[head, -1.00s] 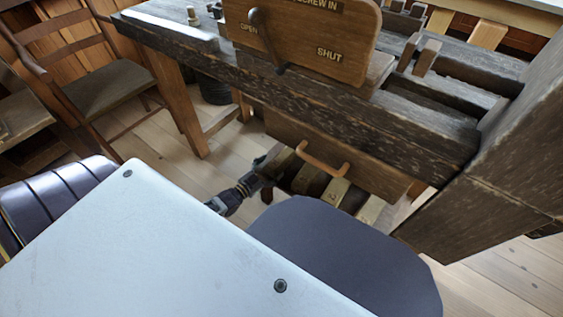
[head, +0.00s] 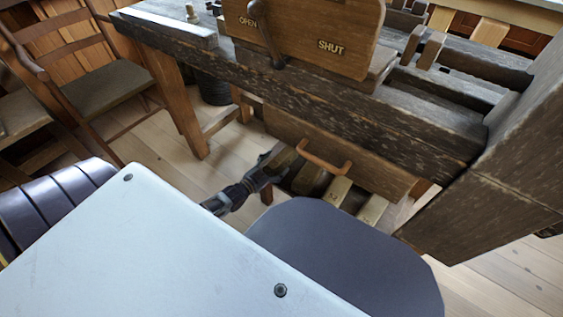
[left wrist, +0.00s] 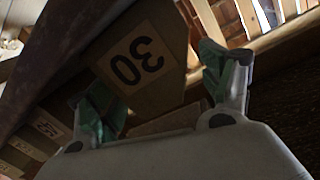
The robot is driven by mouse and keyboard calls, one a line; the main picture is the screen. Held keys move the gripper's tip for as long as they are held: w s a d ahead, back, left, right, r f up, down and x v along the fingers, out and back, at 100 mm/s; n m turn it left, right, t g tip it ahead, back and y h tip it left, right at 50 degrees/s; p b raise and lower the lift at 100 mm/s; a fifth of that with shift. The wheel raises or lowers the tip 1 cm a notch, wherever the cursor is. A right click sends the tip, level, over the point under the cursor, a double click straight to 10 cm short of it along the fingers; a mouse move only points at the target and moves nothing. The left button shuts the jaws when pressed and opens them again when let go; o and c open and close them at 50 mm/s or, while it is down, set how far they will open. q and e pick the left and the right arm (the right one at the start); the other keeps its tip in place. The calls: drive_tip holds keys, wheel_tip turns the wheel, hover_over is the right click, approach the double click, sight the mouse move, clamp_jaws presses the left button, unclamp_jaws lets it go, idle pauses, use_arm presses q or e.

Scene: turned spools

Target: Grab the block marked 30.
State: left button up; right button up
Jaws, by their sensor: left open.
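The block marked 30 (left wrist: 165,85) is a brown wooden block with a pale label, seen upside down in the left wrist view. It lies ahead of my left gripper (left wrist: 158,86), between the lines of its two green-padded fingers. The fingers are open and apart; I cannot tell whether either touches the block. In the head view my left gripper (head: 270,170) is low beside the bench, at the left end of a row of blocks. The 30 label cannot be read there. My right gripper is not in view.
Other labelled blocks (head: 338,190) stand in a row below the bench's wooden drawer-like panel with a handle (head: 322,164). The dark workbench (head: 330,105) overhangs them. More labels (left wrist: 45,127) show at the left in the wrist view. A chair (head: 105,85) stands left.

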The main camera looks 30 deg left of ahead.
use_arm(q)
drive_tip(key=shift+w+d+f+b, duration=0.15)
drive_tip(key=shift+w+b, duration=0.45)
drive_tip(key=shift+w, duration=0.75)
drive_tip(key=shift+c, duration=0.3)
drive_tip(key=shift+d, duration=0.1)
drive_tip(key=c, duration=1.3)
